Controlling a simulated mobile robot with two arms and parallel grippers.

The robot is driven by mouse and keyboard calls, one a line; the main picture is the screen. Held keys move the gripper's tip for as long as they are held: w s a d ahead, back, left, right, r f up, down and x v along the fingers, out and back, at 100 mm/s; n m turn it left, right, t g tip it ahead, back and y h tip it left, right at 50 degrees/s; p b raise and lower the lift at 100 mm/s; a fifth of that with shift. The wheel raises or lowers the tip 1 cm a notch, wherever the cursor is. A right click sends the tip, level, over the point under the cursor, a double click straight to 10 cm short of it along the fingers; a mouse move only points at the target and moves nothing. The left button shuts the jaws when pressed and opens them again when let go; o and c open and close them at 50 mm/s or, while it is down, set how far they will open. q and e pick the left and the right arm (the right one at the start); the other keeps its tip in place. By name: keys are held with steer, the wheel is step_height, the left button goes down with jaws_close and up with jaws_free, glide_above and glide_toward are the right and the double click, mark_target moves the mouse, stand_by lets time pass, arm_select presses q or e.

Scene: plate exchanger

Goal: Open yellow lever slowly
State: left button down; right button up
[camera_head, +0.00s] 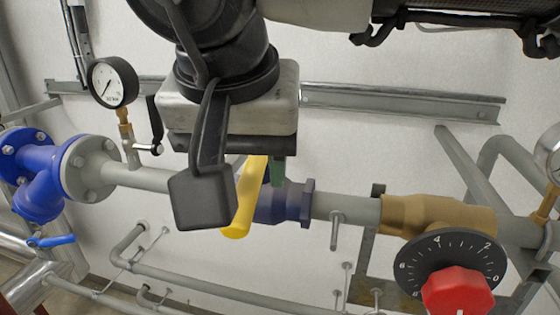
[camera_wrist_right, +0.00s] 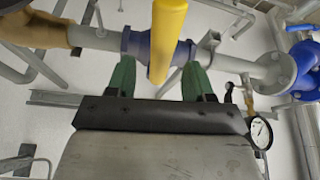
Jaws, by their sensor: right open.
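The yellow lever (camera_head: 240,205) slants down and towards the viewer in front of the dark blue valve body (camera_head: 290,203) on the grey pipe. In the right wrist view the lever (camera_wrist_right: 168,38) runs from the top edge down to between the green fingers. My right gripper (camera_wrist_right: 159,68) is open, with one finger on each side of the lever and a visible gap to each. In the head view, the right gripper (camera_head: 255,172) hangs over the lever's upper part. Its wrist camera hides one finger and part of the lever. My left gripper is not in view.
A pressure gauge (camera_head: 113,82) and a blue flanged fitting (camera_head: 38,165) are at the left. A brass valve (camera_head: 435,215) with a red knob (camera_head: 457,292) and black dial stands at the right. Thinner pipes (camera_head: 220,285) run below. A metal rail (camera_head: 400,103) crosses the wall behind.

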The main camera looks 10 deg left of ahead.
steer(key=shift+w+a+f, duration=0.1)
steer(key=shift+w+f, duration=0.05)
steer(key=shift+f, duration=0.65)
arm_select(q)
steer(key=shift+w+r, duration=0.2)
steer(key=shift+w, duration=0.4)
arm_select(e)
jaws_close()
